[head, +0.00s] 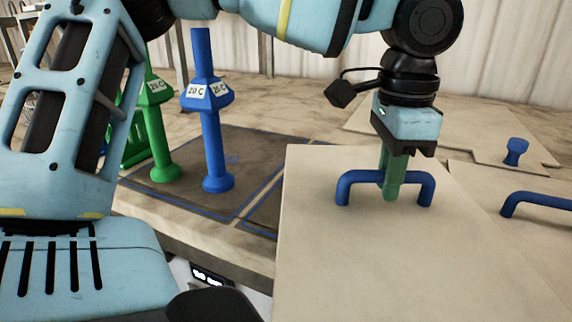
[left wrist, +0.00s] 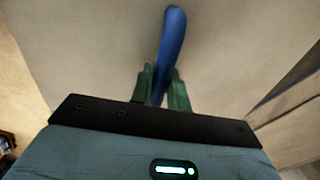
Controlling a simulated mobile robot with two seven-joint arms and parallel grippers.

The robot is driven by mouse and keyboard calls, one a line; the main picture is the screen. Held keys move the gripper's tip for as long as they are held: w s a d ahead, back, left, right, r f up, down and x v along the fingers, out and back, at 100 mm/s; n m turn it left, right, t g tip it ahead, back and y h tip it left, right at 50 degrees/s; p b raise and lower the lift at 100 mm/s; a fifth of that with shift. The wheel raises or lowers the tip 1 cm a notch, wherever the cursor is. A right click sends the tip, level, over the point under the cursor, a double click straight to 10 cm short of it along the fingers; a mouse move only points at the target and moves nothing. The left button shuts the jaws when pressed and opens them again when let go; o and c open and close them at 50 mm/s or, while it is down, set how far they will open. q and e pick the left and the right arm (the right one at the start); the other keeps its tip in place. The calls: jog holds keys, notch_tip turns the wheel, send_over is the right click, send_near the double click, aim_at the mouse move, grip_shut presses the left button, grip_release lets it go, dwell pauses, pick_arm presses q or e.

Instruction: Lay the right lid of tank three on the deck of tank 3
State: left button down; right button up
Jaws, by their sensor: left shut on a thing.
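A flat pale beige lid (head: 400,265) with a blue bar handle (head: 425,187) fills the lower right middle of the head view. My left gripper (head: 392,190) points down over it, its green fingers shut on the middle of the handle. In the left wrist view the handle (left wrist: 174,40) runs between the green fingers (left wrist: 160,88), with the lid (left wrist: 100,50) behind it. The lid covers part of the deck and its front edge; I cannot tell how high it is. My right gripper is not in view.
A blue post (head: 211,135) marked 20 C and a green post (head: 158,130) marked 25 C stand on a dark, blue-outlined panel (head: 235,145) at left. Another blue-handled lid (head: 510,240) lies at right.

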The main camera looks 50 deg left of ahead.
aim_at(313, 160)
pick_arm(q)
jog(key=shift+w+r, duration=0.15)
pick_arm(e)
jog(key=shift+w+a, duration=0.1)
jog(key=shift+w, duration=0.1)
pick_arm(q)
jog(key=shift+a, duration=0.15)
